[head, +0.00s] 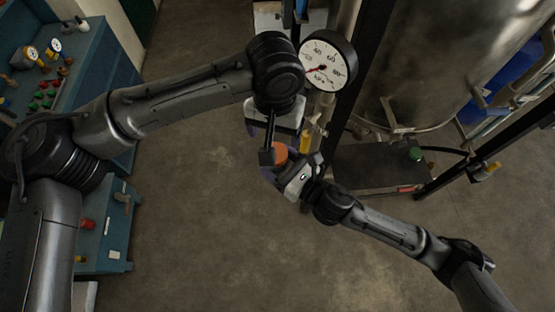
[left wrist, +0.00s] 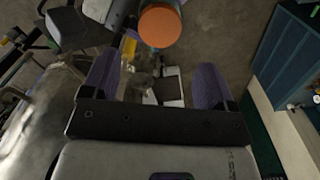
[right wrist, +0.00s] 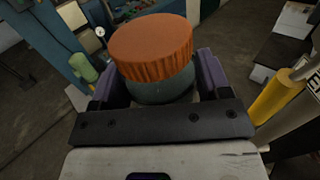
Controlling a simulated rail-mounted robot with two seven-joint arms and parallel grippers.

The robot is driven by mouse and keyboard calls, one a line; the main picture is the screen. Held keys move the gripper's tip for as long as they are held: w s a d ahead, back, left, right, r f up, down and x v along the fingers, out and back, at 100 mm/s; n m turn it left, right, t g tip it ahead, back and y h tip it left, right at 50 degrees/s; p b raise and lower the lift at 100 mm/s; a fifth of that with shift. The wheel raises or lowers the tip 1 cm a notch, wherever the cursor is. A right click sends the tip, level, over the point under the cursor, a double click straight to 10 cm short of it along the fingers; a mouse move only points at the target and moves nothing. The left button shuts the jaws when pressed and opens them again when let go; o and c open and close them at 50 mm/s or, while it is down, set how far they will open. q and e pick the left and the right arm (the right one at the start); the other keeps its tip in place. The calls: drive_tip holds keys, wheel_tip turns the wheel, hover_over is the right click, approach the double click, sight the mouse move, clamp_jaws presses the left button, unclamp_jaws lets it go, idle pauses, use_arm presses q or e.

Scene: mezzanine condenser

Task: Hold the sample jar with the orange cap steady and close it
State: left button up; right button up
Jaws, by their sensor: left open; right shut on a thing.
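The sample jar (right wrist: 166,90) is upright in the right wrist view, with its ribbed orange cap (right wrist: 151,46) on top. The cap also shows in the head view (head: 280,154) and the left wrist view (left wrist: 160,26). I cannot tell how tightly the cap sits. My right gripper (right wrist: 158,78) is shut on the jar's body below the cap, a purple finger on each side. My left gripper (left wrist: 156,68) is open and empty, its purple fingers wide apart. The cap lies beyond its fingertips, not between them. The jar's lower part is hidden by the right gripper.
A round pressure gauge (head: 326,62) stands close beside my left wrist. A large metal tank (head: 430,60) is at the right. A blue bench (head: 85,75) with small parts is at the left. A yellow post (right wrist: 275,97) stands near my right gripper. The middle floor is clear.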

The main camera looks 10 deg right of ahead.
use_arm(q)
drive_tip(key=shift+f, duration=4.05)
drive_tip(key=c, duration=0.9)
drive_tip(key=m, duration=0.5)
drive_tip(key=shift+c, duration=0.2)
drive_tip(key=o, duration=1.1)
drive_tip(key=shift+r, duration=0.1)
wheel_tip(320, 180, up, 12)
